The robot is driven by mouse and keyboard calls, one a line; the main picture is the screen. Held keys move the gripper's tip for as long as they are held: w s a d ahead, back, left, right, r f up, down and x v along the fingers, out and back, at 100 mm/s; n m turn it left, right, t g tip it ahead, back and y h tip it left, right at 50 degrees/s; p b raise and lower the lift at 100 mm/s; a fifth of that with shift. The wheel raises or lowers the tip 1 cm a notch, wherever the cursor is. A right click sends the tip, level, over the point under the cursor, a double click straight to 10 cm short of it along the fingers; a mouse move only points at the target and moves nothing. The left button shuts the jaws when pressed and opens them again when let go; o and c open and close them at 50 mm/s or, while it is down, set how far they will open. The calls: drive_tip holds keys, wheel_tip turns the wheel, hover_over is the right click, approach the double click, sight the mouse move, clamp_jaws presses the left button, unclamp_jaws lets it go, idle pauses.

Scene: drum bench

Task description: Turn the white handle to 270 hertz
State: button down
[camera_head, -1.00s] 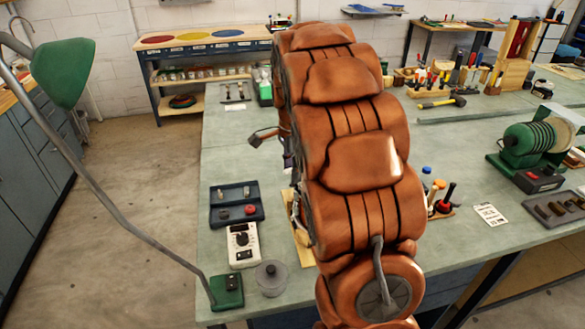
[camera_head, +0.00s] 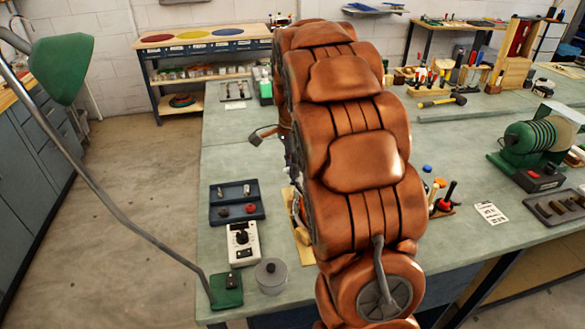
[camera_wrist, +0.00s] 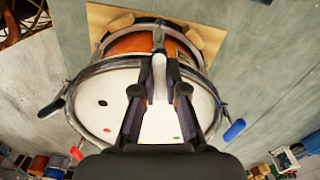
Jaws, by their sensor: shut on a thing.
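In the wrist view a drum (camera_wrist: 97,83) with a white head, an orange-brown shell and a metal rim lies below my gripper. My gripper (camera_wrist: 160,80) is shut on the white handle (camera_wrist: 160,84) at the drum's rim, and its fingers cover part of that handle. A blue handle (camera_wrist: 234,130), a red handle (camera_wrist: 76,154) and a dark handle (camera_wrist: 51,108) also stand around the rim. In the head view my arm hides the gripper and nearly all of the drum.
In the head view a white box with a dark dial (camera_head: 242,240) stands on the bench left of my arm. A dark tray (camera_head: 226,211), a grey round weight-like object (camera_head: 271,275) and a green lamp base (camera_head: 226,291) are close by. A green machine (camera_head: 530,145) stands right.

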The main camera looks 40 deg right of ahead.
drive_tip(key=n+b, duration=0.3)
drive_tip(key=shift+f, duration=0.2)
drive_tip(key=shift+r+n+b, duration=0.2)
drive_tip(key=shift+n+b, duration=0.9)
drive_tip(key=shift+n, duration=0.9)
drive_tip(key=c, duration=1.2)
unclamp_jaws()
drive_tip(key=shift+r, duration=0.15)
wheel_tip(320, 180, up, 12)
drive_tip(key=shift+a, duration=0.1)
